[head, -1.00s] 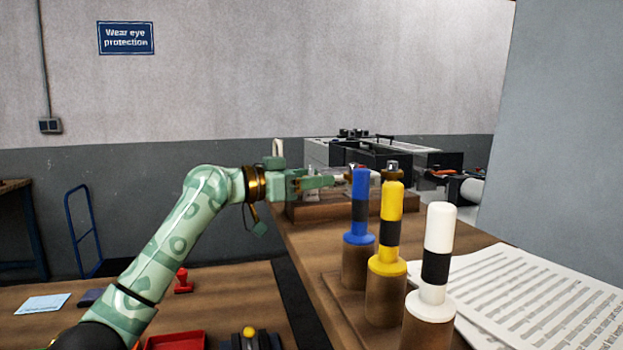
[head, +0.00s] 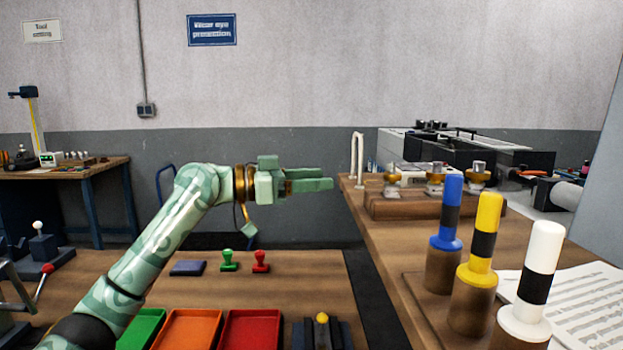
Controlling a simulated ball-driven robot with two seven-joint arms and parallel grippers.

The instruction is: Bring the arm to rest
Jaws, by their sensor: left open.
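My left arm comes in from the lower left, and its green gripper (head: 326,186) points right in the head view. The gripper is open and empty. It is in the air above the gap between the near table and the right bench. Its fingers are seen from the side, so one largely covers the other. The blue-handled piece (head: 452,195), yellow-handled piece (head: 487,215) and white-handled piece (head: 543,250) stand upright on the right bench, apart from the gripper. My right gripper is not in view.
The right bench (head: 395,260) holds a wooden block (head: 400,205) with several metal-topped pieces. The near table (head: 300,285) carries green (head: 229,260) and red (head: 261,262) stamps, a dark pad (head: 188,268), and green, orange (head: 188,330) and red (head: 250,330) trays.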

